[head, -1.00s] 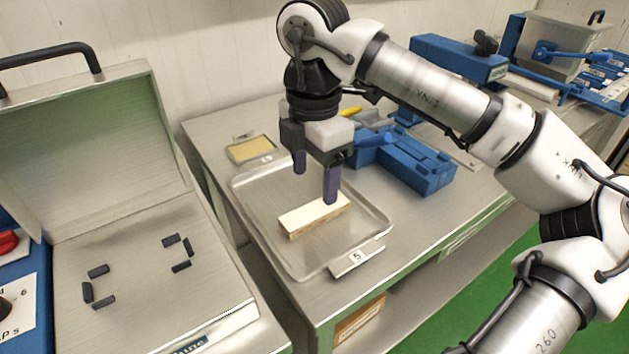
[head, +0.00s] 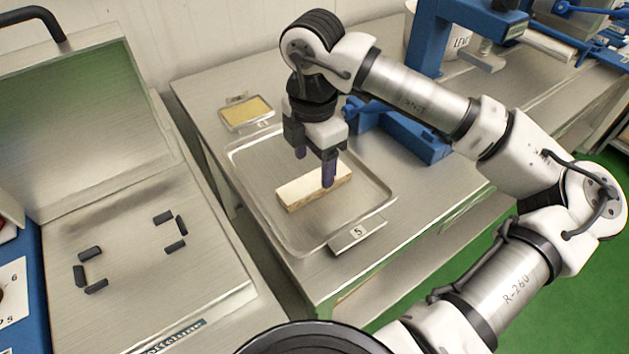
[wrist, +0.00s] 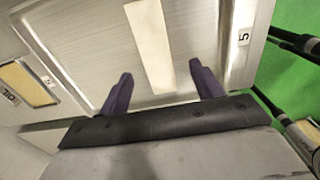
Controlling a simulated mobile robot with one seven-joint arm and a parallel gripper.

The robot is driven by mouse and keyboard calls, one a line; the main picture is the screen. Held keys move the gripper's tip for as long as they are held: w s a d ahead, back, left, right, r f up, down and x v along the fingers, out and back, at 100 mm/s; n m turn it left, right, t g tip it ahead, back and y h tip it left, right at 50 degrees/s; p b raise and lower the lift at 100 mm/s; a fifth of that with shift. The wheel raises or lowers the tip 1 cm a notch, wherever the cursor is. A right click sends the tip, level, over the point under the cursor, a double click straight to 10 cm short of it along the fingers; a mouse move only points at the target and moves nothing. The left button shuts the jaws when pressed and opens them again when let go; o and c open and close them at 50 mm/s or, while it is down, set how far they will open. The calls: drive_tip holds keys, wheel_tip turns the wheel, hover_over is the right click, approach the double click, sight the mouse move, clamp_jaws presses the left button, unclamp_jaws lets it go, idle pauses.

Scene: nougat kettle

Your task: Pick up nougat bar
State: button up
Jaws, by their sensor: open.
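The nougat bar (head: 314,186) is a pale, cream block with light brown sides. It lies flat on a metal tray (head: 262,226) marked 5. My gripper (head: 314,170) is open and empty above the bar, fingers pointing down. In the head view its near finger overlaps the bar, hiding a small part of it. In the wrist view the bar (wrist: 151,45) runs lengthwise between the two purple fingers (wrist: 158,85), with a gap on each side. I cannot tell the exact height of the fingertips above the tray.
A small tray with a yellow slab (head: 246,112) sits behind the metal tray. A blue device (head: 400,132) stands close right of my gripper. An open steel box with small black pads (head: 90,254) is at left. The tray's front part is clear.

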sight(314, 180)
drive_tip(key=shift+w+d+f+p, duration=0.1)
drive_tip(key=shift+f+p, duration=0.15)
drive_tip(key=shift+f, duration=0.6)
drive_tip(key=shift+w+a+f+p, duration=0.15)
drive_tip(key=shift+f+p, duration=0.15)
drive_tip(key=shift+f, duration=0.55)
drive_tip(key=shift+w+d+f+p, duration=0.15)
drive_tip(key=shift+f+p, duration=0.1)
drive_tip(key=shift+f, duration=0.6)
drive_tip(key=c, duration=1.2)
drive_tip(key=shift+o, duration=0.2)
drive_tip(key=shift+r, duration=0.1)
wheel_tip(314, 180, up, 27)
drive_tip(key=b, duration=0.2)
drive_tip(key=shift+r+b, duration=0.2)
drive_tip(key=shift+b, duration=0.2)
